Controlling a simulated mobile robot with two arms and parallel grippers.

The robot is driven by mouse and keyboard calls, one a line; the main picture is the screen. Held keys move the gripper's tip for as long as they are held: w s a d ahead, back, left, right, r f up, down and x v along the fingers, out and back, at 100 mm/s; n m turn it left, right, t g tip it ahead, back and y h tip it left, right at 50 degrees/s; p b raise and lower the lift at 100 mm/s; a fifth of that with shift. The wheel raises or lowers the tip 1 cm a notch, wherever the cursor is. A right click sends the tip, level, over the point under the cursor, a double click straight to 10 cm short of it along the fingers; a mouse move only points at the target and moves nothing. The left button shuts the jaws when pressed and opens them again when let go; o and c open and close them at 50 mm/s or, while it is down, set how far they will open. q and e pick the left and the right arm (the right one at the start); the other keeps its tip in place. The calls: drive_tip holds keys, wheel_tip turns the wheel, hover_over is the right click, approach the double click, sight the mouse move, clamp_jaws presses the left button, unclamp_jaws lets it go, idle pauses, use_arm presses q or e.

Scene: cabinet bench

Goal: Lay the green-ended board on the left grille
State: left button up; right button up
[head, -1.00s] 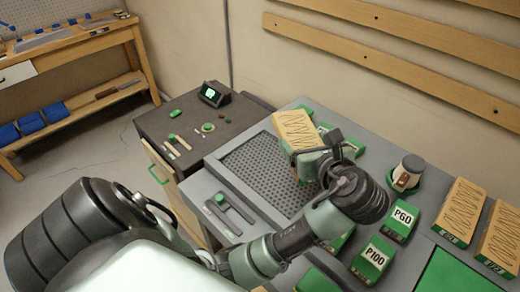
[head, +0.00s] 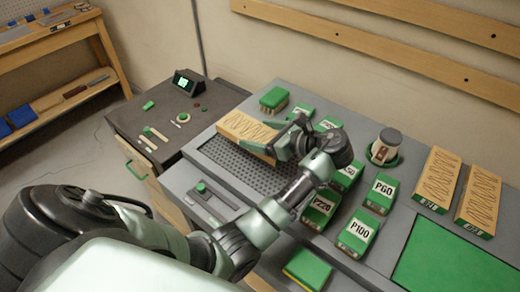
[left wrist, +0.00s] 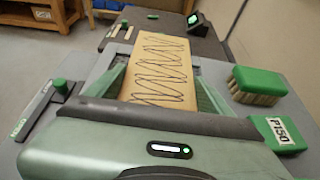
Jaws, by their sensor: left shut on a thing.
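The wooden board with dark zigzag lines (head: 248,129) lies about level over the far part of the dark perforated left grille (head: 222,157). Whether it touches the grille or is just above it I cannot tell. My left gripper (head: 281,146) is shut on the board's near right end, hiding that end. In the left wrist view the board (left wrist: 160,68) runs away from me between the green fingers of my left gripper (left wrist: 160,92). My right gripper is not in view.
A green brush (head: 274,99) stands behind the board. Labelled green blocks (head: 381,194) and a cup-like jar (head: 385,146) stand to the right. Two more zigzag boards (head: 437,178) lie at far right. A slider panel with a green knob (head: 201,187) is front left.

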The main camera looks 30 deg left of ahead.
use_arm(q)
wheel_tip(320, 180, down, 6)
drive_tip(key=shift+f, duration=0.1)
idle(0.4)
drive_tip(key=o, duration=1.4)
drive_tip(key=shift+f, duration=0.1)
drive_tip(key=shift+o, duration=1.2)
